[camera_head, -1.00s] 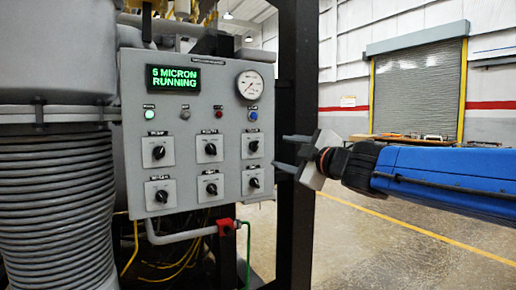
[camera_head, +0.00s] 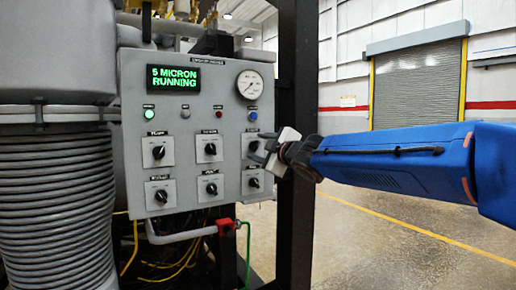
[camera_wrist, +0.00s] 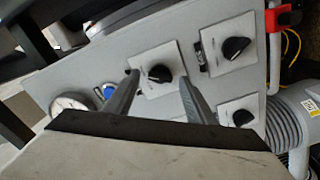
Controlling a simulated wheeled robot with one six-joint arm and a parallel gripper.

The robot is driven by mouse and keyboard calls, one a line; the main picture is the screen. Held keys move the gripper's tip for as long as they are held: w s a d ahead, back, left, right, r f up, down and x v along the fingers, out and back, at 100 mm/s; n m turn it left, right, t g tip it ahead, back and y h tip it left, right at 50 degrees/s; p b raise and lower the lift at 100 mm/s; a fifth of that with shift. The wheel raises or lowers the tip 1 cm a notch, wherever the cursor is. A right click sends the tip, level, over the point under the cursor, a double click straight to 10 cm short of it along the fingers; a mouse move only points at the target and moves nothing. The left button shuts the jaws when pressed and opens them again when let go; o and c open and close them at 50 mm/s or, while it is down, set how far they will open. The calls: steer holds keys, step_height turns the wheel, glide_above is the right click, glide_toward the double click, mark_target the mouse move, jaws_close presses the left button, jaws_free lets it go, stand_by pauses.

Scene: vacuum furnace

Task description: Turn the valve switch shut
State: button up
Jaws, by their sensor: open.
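The grey control panel (camera_head: 190,100) carries several black rotary switches on pale square plates. Their labels are too small to read, so I cannot tell which is the valve switch. My gripper (camera_head: 258,153) is open, at the panel's right side by the upper-right switch (camera_head: 253,146), which it partly covers. In the wrist view my gripper's (camera_wrist: 157,78) two fingers stand on either side of that switch's black knob (camera_wrist: 160,73). I cannot tell whether they touch it. The lower-right switch (camera_head: 254,182) is just below my gripper.
The display (camera_head: 173,78) reads "5 MICRON RUNNING". A round gauge (camera_head: 250,84) and a blue button (camera_head: 252,116) sit above the upper-right switch. A black upright post (camera_head: 297,100) stands close at the panel's right. A red fitting (camera_head: 226,226) is below. Floor to the right is clear.

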steer(key=shift+w+a, duration=0.3)
steer(key=shift+w, duration=0.15)
steer(key=c, duration=1)
steer(key=shift+c, duration=0.2)
steer(key=shift+n, duration=0.5)
steer(key=n, duration=0.4)
steer(key=shift+f+n, duration=0.1)
steer(key=shift+n, duration=0.3)
steer(key=n, duration=0.6)
steer(key=shift+f, duration=0.15)
